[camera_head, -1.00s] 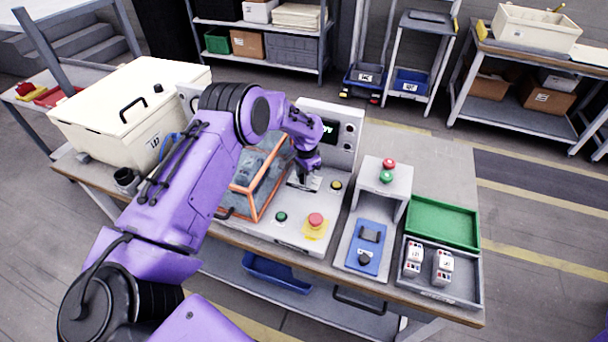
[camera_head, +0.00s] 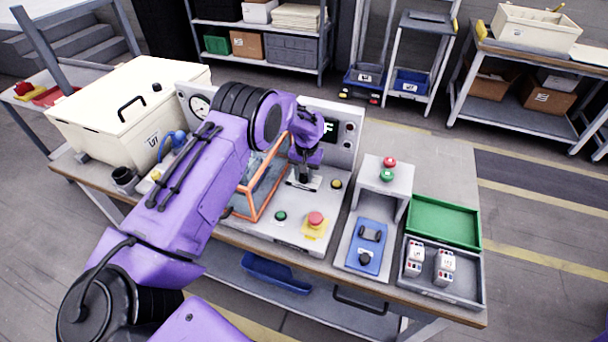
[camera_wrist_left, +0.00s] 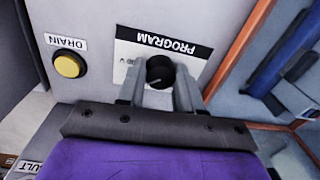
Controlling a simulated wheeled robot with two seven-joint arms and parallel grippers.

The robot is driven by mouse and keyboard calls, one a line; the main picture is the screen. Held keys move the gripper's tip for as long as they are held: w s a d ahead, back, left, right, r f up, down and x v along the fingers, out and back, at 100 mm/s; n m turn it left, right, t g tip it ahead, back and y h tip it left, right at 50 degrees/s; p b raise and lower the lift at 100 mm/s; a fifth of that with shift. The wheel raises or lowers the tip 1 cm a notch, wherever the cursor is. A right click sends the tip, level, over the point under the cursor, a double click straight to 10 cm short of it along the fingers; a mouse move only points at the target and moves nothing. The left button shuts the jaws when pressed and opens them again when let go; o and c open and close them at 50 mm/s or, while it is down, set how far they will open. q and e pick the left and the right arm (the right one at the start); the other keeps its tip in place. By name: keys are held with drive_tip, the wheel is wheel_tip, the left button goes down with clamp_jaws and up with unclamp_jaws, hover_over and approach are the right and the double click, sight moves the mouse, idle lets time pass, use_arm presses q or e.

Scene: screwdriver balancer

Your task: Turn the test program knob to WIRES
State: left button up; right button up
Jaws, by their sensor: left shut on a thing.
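The black round test program knob (camera_wrist_left: 160,71) sits on a white label plate (camera_wrist_left: 190,62) headed PROGRAM, which appears upside down in the left wrist view. My left gripper (camera_wrist_left: 161,84) has one finger on each side of the knob and is shut on it. In the head view my left gripper (camera_head: 303,180) reaches down to the white test panel (camera_head: 262,231), and the knob is hidden there. My right gripper is out of view.
A yellow DRAIN button (camera_wrist_left: 68,64) is close beside the knob. An orange-framed clear guard (camera_head: 262,190) stands on the other side. A red emergency button (camera_head: 316,219) and green button (camera_head: 280,216) lie nearer the front.

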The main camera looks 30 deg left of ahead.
use_arm(q)
drive_tip(key=n, duration=0.4)
drive_tip(key=shift+n, duration=0.3)
drive_tip(key=n, duration=0.3)
drive_tip(key=shift+w+n, duration=0.1)
drive_tip(key=shift+n, duration=0.2)
drive_tip(key=n, duration=0.4)
drive_tip(key=shift+b, duration=0.3)
drive_tip(key=shift+a+n+h, duration=0.1)
drive_tip(key=shift+n+h, duration=0.2)
drive_tip(key=shift+n, duration=1.5)
drive_tip(key=shift+r+n, duration=0.1)
drive_tip(key=shift+n, duration=0.2)
drive_tip(key=o, duration=1)
drive_tip(key=shift+o, duration=0.2)
